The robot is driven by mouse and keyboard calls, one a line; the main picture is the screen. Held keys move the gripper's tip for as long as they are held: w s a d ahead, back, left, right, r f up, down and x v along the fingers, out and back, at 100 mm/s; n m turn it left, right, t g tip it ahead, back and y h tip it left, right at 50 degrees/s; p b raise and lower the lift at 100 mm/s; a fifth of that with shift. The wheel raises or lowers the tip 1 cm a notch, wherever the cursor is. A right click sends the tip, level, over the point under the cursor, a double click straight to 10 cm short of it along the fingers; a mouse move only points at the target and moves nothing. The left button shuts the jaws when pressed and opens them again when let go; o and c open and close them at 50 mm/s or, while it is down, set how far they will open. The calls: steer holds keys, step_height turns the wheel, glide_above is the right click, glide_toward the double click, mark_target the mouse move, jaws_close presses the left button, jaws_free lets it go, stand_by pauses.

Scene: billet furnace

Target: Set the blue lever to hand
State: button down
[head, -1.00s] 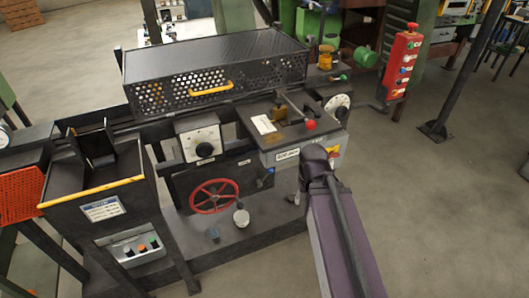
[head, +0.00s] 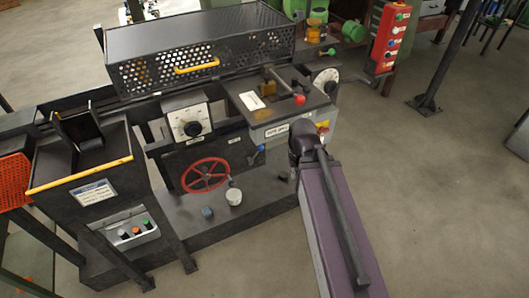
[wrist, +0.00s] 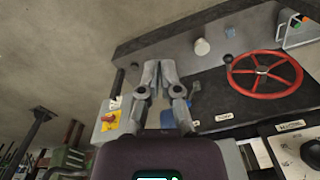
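The blue lever (head: 257,154) is a small handle at the front of the machine, below the right-hand box and right of the red handwheel. In the wrist view a blue handle (wrist: 195,89) shows just right of my gripper (wrist: 159,66), beside a dark panel with small white labels. Another blue part (wrist: 168,118) shows behind my finger bases; I cannot tell whether it belongs to the same lever. My fingers are together at the tips with nothing visible between them, apart from the handle. In the head view my arm hides the gripper. The label words are too small to read.
The red handwheel (head: 205,175), a white knob (head: 233,197) and a blue knob (head: 207,212) sit near the lever. A yellow-and-red switch (wrist: 110,119) is left of my gripper. The perforated cover (head: 200,50) stands behind.

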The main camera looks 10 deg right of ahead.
steer(key=w+a+f+m+t+y+b, duration=0.35)
steer(key=w+f+y+b, duration=0.55)
steer(key=w+f+b, duration=1.05)
steer(key=w+d+f+m+t+y+b, duration=0.4)
steer(key=d+b, duration=0.7)
steer(key=b, duration=1.3)
steer(key=w+m+t+y, duration=0.1)
steer(key=w+t+y, duration=0.1)
steer(key=w+t, duration=0.1)
steer(key=shift+w+m+t, duration=0.3)
steer(key=shift+m+t, duration=0.05)
steer(key=shift+t, duration=0.2)
steer(key=s+a+p+x, duration=0.1)
steer(key=s+x, duration=0.1)
steer(key=x, duration=1)
steer(key=shift+a+r+p, duration=0.3)
steer(key=shift+a+r, duration=0.05)
steer(key=shift+a, duration=0.35)
